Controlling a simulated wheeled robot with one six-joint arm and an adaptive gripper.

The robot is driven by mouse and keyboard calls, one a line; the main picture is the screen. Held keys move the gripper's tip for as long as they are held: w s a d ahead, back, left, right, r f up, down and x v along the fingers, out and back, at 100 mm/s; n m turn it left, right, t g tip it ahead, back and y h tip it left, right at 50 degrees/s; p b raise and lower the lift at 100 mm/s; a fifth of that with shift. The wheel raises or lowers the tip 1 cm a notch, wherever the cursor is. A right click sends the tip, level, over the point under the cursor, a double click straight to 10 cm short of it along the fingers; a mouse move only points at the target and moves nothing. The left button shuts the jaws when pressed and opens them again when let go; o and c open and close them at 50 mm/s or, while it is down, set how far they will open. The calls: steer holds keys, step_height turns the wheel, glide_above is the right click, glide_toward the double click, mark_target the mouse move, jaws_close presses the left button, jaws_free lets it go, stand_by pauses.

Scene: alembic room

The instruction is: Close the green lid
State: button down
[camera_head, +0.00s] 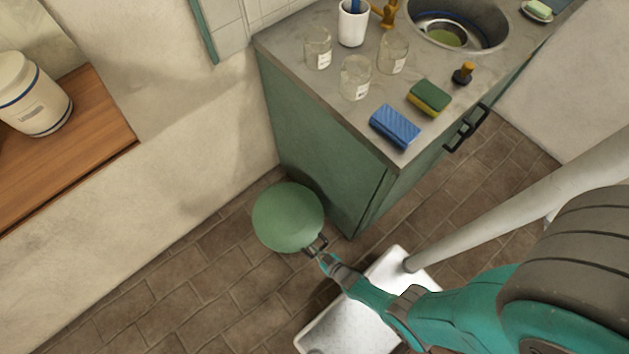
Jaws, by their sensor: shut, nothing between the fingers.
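The green lid (288,217) is a round, plain disc low beside the counter's left side, seen from above. Whatever is under it is hidden, and I cannot tell whether it lies flat or is tilted a little. My gripper (315,246) is at the lid's lower right edge, with its fingers shut and empty. From this view I cannot tell whether the fingers touch the lid's edge or are just apart from it.
A green cabinet with a grey counter (330,85) stands close behind the lid. On it are glass jars (355,78), a blue sponge (395,126), a green-yellow sponge (430,98) and a sink (457,22). A wooden shelf (95,125) is at left. Brown tiled floor (200,290) is clear at lower left.

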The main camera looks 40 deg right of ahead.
steer(key=shift+s+f, duration=0.45)
steer(key=shift+f, duration=0.1)
